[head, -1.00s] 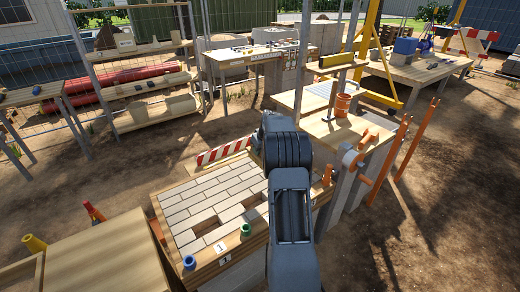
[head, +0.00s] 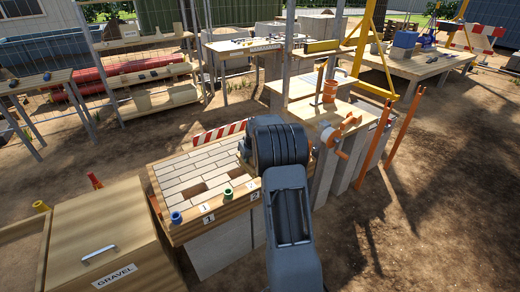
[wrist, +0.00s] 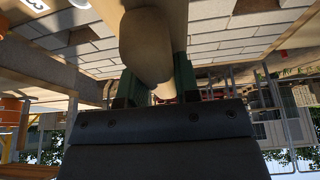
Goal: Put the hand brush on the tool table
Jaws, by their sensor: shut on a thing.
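My gripper (wrist: 152,82) shows in the wrist view, its two green fingers shut on a rounded, pale brown wooden piece, which looks like the hand brush (wrist: 147,42). Its bristles cannot be made out. In the head view my arm hides the gripper and the brush, beside the paved bench. No table has a readable tool label. A back table (head: 225,47) carries small tools and a sign too small to read. A left table (head: 45,78) holds a few small dark items, and a right table (head: 415,68) holds a blue box.
The paved bench (head: 150,182) with gaps in its bricks stands close in front. A gravel box (head: 112,245) is at lower left. Bare ground (head: 440,210) is open at right.

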